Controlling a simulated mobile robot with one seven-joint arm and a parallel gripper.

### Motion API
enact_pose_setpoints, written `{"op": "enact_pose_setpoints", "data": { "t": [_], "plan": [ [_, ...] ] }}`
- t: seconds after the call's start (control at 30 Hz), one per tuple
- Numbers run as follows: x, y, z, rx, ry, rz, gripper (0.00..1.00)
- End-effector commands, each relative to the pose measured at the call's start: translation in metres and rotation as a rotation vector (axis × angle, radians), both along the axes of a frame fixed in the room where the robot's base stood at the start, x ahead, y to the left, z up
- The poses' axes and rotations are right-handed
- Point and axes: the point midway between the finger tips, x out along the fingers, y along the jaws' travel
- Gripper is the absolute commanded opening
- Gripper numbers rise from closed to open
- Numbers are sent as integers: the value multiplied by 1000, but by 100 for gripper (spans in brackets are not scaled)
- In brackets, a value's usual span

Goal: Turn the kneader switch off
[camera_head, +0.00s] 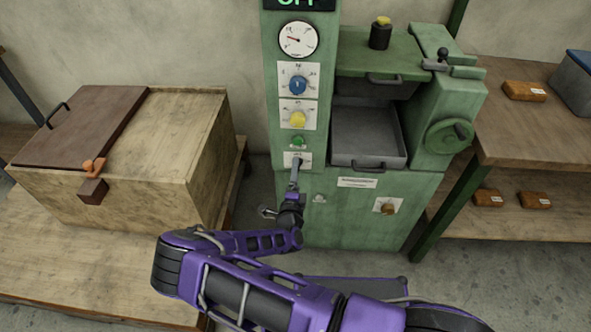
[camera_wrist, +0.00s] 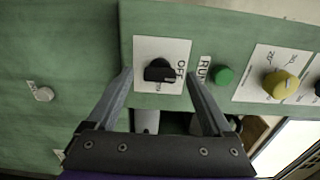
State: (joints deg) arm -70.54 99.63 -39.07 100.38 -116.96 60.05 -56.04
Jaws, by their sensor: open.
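A black rotary knob (camera_wrist: 160,71) sits on a white plate (camera_wrist: 176,48) on the green machine panel in the wrist view. Its bar lies roughly across the picture, and the letters OFF stand at its right side. In the head view the plate (camera_head: 290,157) is low on the panel column, and my gripper hides most of the knob. My gripper (camera_head: 294,172) is in front of the plate. In the wrist view its open fingers (camera_wrist: 160,76) stand one on each side of the knob, with gaps visible. I cannot tell how far the fingertips are from the panel.
A green RUN button (camera_head: 298,142), a yellow knob (camera_head: 298,119), a blue knob (camera_head: 297,85) and a gauge (camera_head: 298,39) line the column above. A display (camera_head: 299,3) reads OFF. A grey tray (camera_head: 368,138) is right; a wooden chest (camera_head: 180,140) stands left.

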Motion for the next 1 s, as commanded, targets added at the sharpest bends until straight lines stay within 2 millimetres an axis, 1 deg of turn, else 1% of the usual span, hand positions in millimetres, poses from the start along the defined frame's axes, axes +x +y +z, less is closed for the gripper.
{"op": "enact_pose_setpoints", "data": {
  "t": [0.03,0.4,0.5,0.6,0.7,0.8,1.0],
  "plan": [
    [-11,1,1,-1,2,2,85],
    [-101,4,1,-2,2,3,85],
    [-122,5,1,-1,2,2,85],
    [-138,5,0,-1,1,2,85],
    [-149,6,1,-1,1,1,85],
    [-155,6,0,0,0,0,85],
    [-157,5,1,0,0,0,85]
  ]
}}
